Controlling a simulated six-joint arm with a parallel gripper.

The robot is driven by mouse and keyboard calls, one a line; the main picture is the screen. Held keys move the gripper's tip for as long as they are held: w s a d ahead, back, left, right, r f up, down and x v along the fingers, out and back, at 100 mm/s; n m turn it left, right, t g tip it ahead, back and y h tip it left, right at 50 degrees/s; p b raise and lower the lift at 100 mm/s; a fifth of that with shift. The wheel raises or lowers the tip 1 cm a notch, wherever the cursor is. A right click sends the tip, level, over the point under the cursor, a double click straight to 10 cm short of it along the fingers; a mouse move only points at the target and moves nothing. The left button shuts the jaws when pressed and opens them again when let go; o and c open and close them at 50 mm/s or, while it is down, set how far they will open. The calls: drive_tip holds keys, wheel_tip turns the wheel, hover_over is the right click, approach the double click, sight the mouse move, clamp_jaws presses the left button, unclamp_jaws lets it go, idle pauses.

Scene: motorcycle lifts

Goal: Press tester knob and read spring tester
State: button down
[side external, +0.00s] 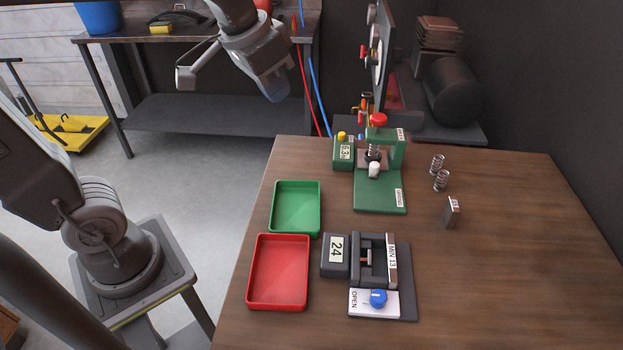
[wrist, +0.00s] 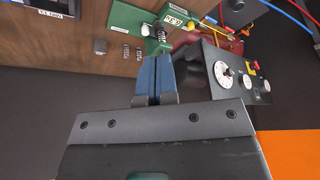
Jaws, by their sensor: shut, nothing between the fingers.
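The green spring tester (side external: 380,195) stands at the back of the wooden table and shows in the wrist view (wrist: 125,15). Its red knob (side external: 378,120) is on top. A coil spring (side external: 374,152) stands under the knob and also shows in the wrist view (wrist: 161,33). The tester's display (side external: 345,152) seems to read 6.3, though small. My gripper (wrist: 156,60) is shut and empty, its blue fingers together. In the side view it hangs in the air left of and above the tester, apart from the knob.
Two loose springs (side external: 439,173) and a small labelled block (side external: 452,212) are right of the tester. Green (side external: 296,233) and red (side external: 252,285) trays lie at left. A dark gauge fixture (side external: 408,290) has a display reading 24 and a blue knob. A dial panel (side external: 385,45) stands behind.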

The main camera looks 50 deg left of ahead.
drive_tip(key=s+f+n+t, duration=0.1)
drive_tip(key=s+f, duration=0.4)
drive_tip(key=s, duration=0.5)
drive_tip(key=shift+s+a+f, duration=0.15)
drive_tip(key=shift+a+f, duration=0.05)
drive_tip(key=shift+a, duration=0.25)
